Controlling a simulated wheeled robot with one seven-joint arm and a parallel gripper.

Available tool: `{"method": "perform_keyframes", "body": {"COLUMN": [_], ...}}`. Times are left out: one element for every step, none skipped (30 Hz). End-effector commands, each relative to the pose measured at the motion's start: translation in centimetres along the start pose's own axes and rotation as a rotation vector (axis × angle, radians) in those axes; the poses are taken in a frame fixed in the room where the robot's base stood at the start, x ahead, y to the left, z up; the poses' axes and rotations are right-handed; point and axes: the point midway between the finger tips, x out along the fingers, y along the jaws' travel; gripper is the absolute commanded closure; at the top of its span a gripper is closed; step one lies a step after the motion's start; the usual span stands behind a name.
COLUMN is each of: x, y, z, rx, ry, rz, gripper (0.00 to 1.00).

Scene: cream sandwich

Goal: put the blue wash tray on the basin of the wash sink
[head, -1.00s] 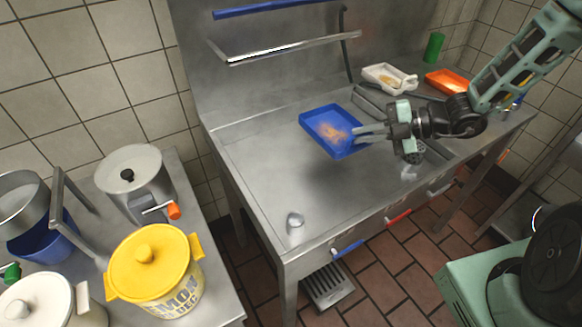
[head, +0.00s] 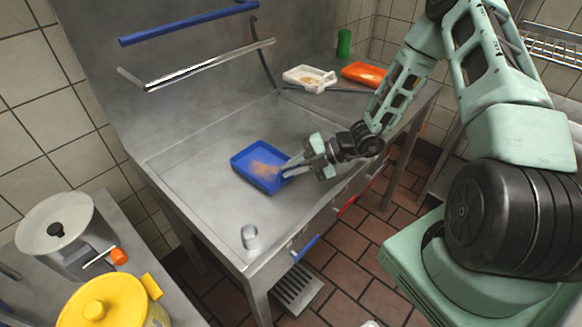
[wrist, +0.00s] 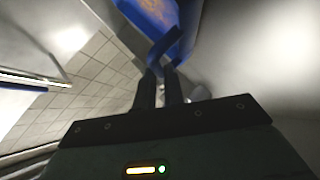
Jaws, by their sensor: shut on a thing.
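The blue wash tray (head: 240,163) is a shallow rectangular tray with an orange-brown stain inside. It shows over the steel wash sink's basin (head: 190,150) in the head view. My gripper (head: 288,170) is shut on the tray's right edge. In the wrist view the fingers (wrist: 161,75) meet at the blue wash tray's rim (wrist: 170,42). I cannot tell whether the tray touches the basin floor or is held just above it.
A white tray (head: 297,74) and an orange tray (head: 364,72) lie on the sink's far right end, near a green cup (head: 344,42). A small metal cup (head: 250,236) stands at the front. A yellow pot (head: 112,300) and a metal pot (head: 62,232) stand on the left table.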

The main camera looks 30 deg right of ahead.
Motion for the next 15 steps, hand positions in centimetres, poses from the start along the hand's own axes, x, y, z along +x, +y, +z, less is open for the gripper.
{"method": "perform_keyframes", "body": {"x": [0.0, -0.01, -0.01, -0.01, -0.01, 0.01, 0.03, 0.03, 0.02, 0.02, 0.02, 0.02, 0.02, 0.02, 0.02], "y": [0.04, 0.05, 0.06, 0.06, 0.06, 0.03, -0.02, -0.05, -0.03, -0.03, -0.03, -0.03, -0.03, -0.02, -0.02], "z": [-0.01, -0.01, -0.01, -0.02, -0.02, -0.01, 0.01, 0.02, 0.01, 0.01, 0.01, 0.01, 0.01, 0.01, 0.01], "rx": [-0.001, -0.001, -0.001, -0.001, -0.001, -0.001, 0.0, 0.0, 0.0, 0.0, 0.0, 0.0, 0.0, 0.0, 0.0], "ry": [0.0, 0.0, 0.0, 0.0, 0.0, 0.0, 0.0, 0.0, 0.0, 0.0, 0.0, 0.0, 0.0, 0.0, 0.0], "rz": [0.001, 0.001, 0.001, 0.001, 0.001, 0.001, 0.001, 0.0, 0.0, 0.0, 0.0, 0.0, 0.0, 0.0, 0.0], "gripper": [1.0, 1.0, 1.0, 1.0, 1.0, 1.0, 1.0, 0.84, 0.73, 0.68, 0.68, 0.68, 0.68, 0.68, 0.68]}}
